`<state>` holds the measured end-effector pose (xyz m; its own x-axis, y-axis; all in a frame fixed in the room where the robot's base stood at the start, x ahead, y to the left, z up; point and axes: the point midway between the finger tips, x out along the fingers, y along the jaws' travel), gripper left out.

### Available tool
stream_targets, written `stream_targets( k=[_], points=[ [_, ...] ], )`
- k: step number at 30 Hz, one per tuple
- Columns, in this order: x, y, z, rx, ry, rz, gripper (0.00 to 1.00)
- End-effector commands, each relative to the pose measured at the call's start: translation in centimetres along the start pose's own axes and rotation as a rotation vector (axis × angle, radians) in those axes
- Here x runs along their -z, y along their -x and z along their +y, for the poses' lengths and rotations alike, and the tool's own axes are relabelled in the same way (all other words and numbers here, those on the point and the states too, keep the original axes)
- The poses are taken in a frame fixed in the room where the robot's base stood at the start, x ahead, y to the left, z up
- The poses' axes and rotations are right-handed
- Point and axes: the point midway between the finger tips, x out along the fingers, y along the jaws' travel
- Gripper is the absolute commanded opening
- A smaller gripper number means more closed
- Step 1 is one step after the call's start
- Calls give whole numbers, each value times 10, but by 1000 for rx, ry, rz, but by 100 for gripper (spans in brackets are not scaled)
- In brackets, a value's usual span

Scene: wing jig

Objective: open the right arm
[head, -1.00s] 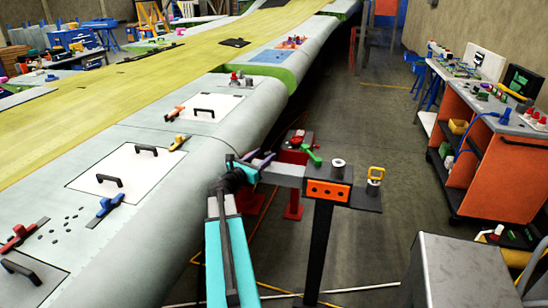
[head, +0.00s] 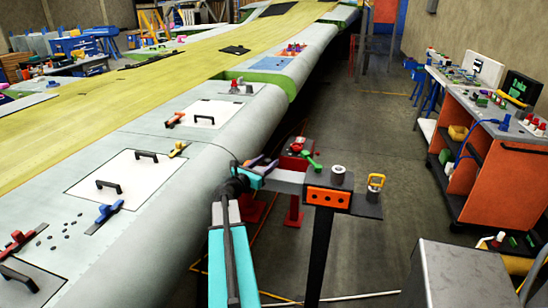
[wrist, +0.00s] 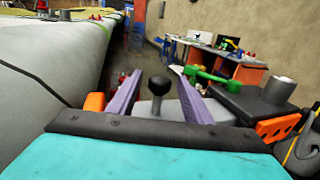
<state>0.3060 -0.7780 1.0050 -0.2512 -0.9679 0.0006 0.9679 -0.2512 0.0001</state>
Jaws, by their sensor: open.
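The swing arm is a grey bar (head: 284,182) reaching left from a black post (head: 320,252) with an orange bracket (head: 327,197). In the wrist view a black ball knob (wrist: 158,84) stands up on the grey bar (wrist: 168,110). My gripper (wrist: 158,92) is open, with one purple finger on each side of the knob and a visible gap to both. In the head view my gripper (head: 262,165) is at the bar's left end, where my wrist hides the knob.
A green handle (head: 305,157) on a red stand is just behind the bar. The pale wing surface (head: 170,225) runs along the left. A grey cabinet (head: 460,272) is at front right and an orange workbench (head: 495,180) farther right. The floor between is mostly clear.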

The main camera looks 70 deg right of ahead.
Motion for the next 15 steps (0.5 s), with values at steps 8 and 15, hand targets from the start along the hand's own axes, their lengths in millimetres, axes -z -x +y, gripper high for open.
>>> stream_targets(
  k=[8,15],
  points=[
    [-1,-32,0,2,1,1,45],
    [0,-50,0,2,0,1,45]
  ],
)
